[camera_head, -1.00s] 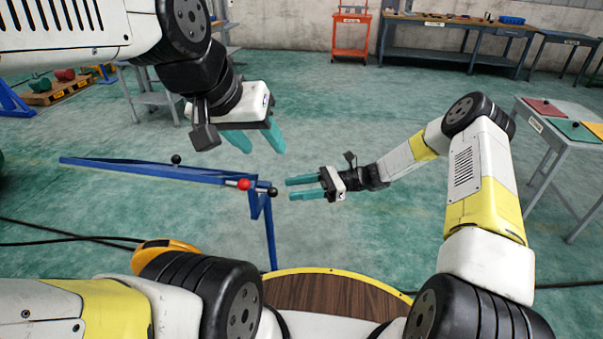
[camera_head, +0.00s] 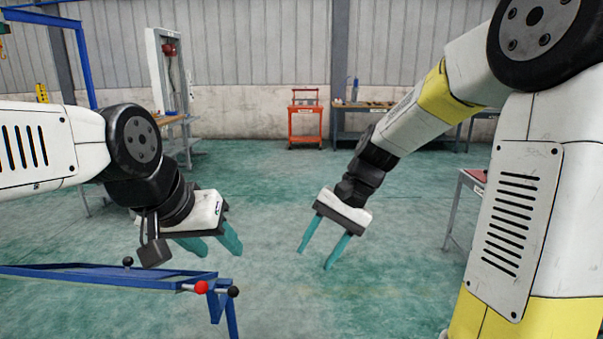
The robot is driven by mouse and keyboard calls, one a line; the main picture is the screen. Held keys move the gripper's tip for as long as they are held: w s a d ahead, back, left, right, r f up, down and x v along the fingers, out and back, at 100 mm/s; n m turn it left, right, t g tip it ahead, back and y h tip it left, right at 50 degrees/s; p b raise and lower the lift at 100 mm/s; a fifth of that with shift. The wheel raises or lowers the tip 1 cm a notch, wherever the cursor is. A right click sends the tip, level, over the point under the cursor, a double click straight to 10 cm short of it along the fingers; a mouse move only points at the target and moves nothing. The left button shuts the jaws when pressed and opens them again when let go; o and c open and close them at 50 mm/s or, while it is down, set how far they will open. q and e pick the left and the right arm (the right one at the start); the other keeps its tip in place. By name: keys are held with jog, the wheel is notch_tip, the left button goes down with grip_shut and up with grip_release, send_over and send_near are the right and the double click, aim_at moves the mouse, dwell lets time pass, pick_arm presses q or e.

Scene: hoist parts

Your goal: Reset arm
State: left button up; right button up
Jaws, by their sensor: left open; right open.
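My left gripper (camera_head: 219,245) comes in from the left, with its teal fingers spread and empty. It hangs above and behind the right end of a blue metal frame (camera_head: 100,277) in the picture. My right gripper (camera_head: 316,257) points down and slightly left in the middle of the view, with its two teal fingers apart and nothing between them. Both grippers are over open floor and apart from each other.
The blue frame carries a red ball knob (camera_head: 201,287) and black ball knobs (camera_head: 233,291). An orange cart (camera_head: 305,122) and a workbench (camera_head: 352,120) stand by the far wall. A table (camera_head: 462,190) is partly behind my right arm. The green floor between is clear.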

jog(key=s+d+r+n+t+h, duration=0.3)
jog(key=s+d+r+t, duration=0.4)
jog(key=s+d, duration=0.3)
jog(key=shift+s+d+r+n, duration=0.35)
jog(key=shift+r+n, duration=0.35)
jog(key=shift+r, duration=0.1)
dwell(1.0)
